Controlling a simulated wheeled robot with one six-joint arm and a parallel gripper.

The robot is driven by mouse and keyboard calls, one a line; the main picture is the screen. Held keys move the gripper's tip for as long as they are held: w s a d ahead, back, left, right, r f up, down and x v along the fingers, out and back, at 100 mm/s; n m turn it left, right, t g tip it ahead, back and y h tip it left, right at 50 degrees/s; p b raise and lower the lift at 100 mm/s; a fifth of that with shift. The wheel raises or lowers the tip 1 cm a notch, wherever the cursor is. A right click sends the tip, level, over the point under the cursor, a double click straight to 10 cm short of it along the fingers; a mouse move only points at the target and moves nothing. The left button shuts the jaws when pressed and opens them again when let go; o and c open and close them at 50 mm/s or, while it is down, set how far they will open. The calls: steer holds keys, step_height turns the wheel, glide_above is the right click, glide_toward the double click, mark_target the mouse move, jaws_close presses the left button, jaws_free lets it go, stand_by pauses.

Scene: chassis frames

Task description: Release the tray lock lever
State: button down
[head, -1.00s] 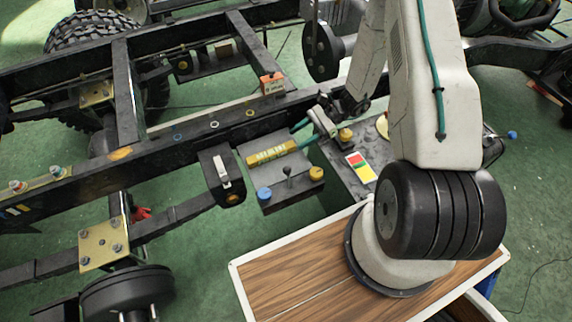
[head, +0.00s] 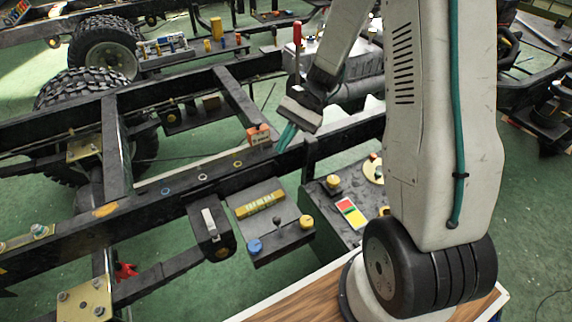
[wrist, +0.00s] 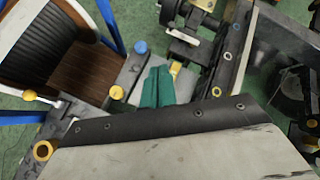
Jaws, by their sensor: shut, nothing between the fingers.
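A small grey tray (head: 243,208) is mounted on the side of the dark frame rail. It carries a yellow ribbed bar (head: 260,204), a short dark knobbed lever (head: 277,221), a blue knob (head: 254,246) and a yellow knob (head: 306,221). A black box with a pale lever (head: 209,223) sits left of the tray. I cannot tell for certain which lever is the tray lock. My gripper (head: 286,136), with teal fingers, is shut and empty above the rail, apart from both levers. The wrist view shows the shut fingers (wrist: 157,88) beside the tray's blue knob (wrist: 141,47).
An orange block (head: 259,134) stands on the rail close to my fingers. A grey panel (head: 334,222) with knobs and a red, yellow and green label is right of the tray. A red-handled tool (head: 297,36) stands behind my wrist. Green floor shows between the frame members.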

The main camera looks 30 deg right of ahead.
steer(key=s+a+r+n+h, duration=0.1)
steer(key=s+r+n+h, duration=0.15)
steer(key=s+r, duration=0.35)
steer(key=s+a+r+n+h, duration=0.2)
steer(key=s+r+n, duration=0.15)
steer(key=r, duration=0.45)
steer(key=s+d+r+n+t+h, duration=0.2)
steer(key=s+r+n+t+h, duration=0.2)
steer(key=s, duration=0.9)
step_height(320, 180, up, 2)
steer(key=shift+d+r+t+h, duration=0.1)
steer(key=shift+d+t+h, duration=0.05)
steer(key=shift+t+h, duration=0.2)
steer(key=shift+s, duration=0.15)
